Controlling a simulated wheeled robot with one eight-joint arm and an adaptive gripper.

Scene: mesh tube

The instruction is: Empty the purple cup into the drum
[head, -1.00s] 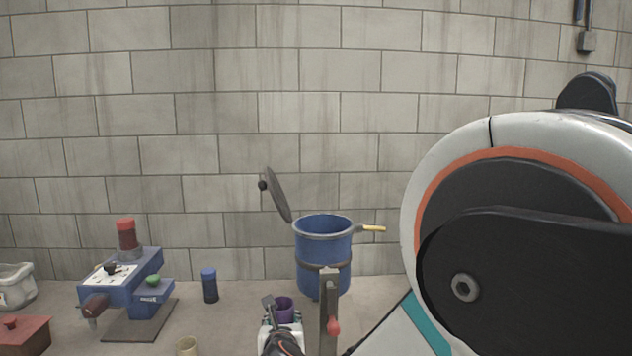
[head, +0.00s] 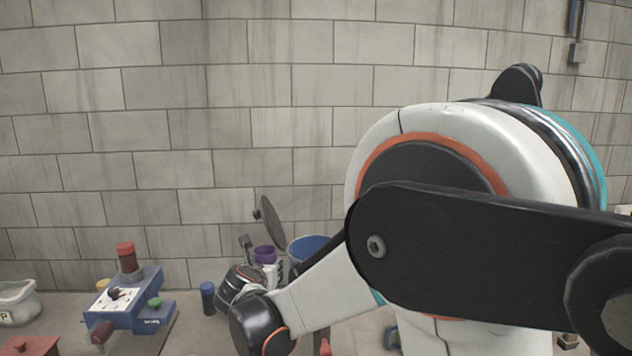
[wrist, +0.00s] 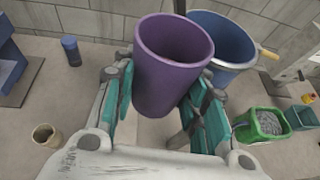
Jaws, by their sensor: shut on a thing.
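The purple cup (wrist: 172,75) is upright between the teal fingers of my gripper (wrist: 160,115), which is shut on it. In the head view the cup (head: 265,254) shows its rim above my gripper (head: 262,272). The inside of the cup looks dark and I cannot make out its contents. The blue drum (wrist: 228,30) stands open just behind and to the right of the cup in the wrist view. In the head view only part of the drum (head: 308,247) shows, as my arm covers the rest. Its round grey lid (head: 271,222) is tilted up at its left.
A blue machine with a red top (head: 130,295) stands on the left, with a dark blue cylinder (head: 207,297) beside it. A tan cup (wrist: 45,135) stands at lower left in the wrist view. A green tray of grey bits (wrist: 262,124) lies at right.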

